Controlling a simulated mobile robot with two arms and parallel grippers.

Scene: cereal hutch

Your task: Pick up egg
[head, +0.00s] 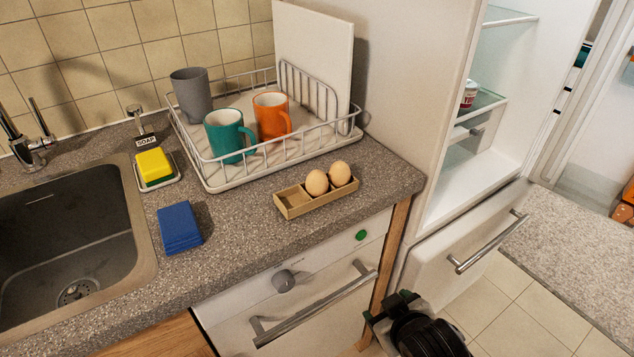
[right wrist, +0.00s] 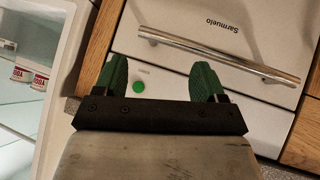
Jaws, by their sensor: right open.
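Two brown eggs, one egg (head: 317,182) on the left and another egg (head: 340,174) on the right, sit side by side in a small tan egg tray (head: 293,203). The tray stands on the counter near its front edge, and its left part is empty. My right gripper (head: 387,306) is low in front of the counter, below and to the right of the eggs, apart from them. In the right wrist view my right gripper (right wrist: 161,80) has its green fingers spread, with nothing between them. The eggs do not show there. My left gripper is not in view.
A dish rack (head: 222,182) with mugs stands behind the tray. A sink (head: 70,235), yellow sponge (head: 153,164) and blue cloth-like block (head: 180,228) are left. The dishwasher handle (head: 315,305) sticks out below the counter. An open fridge (head: 480,185) stands right.

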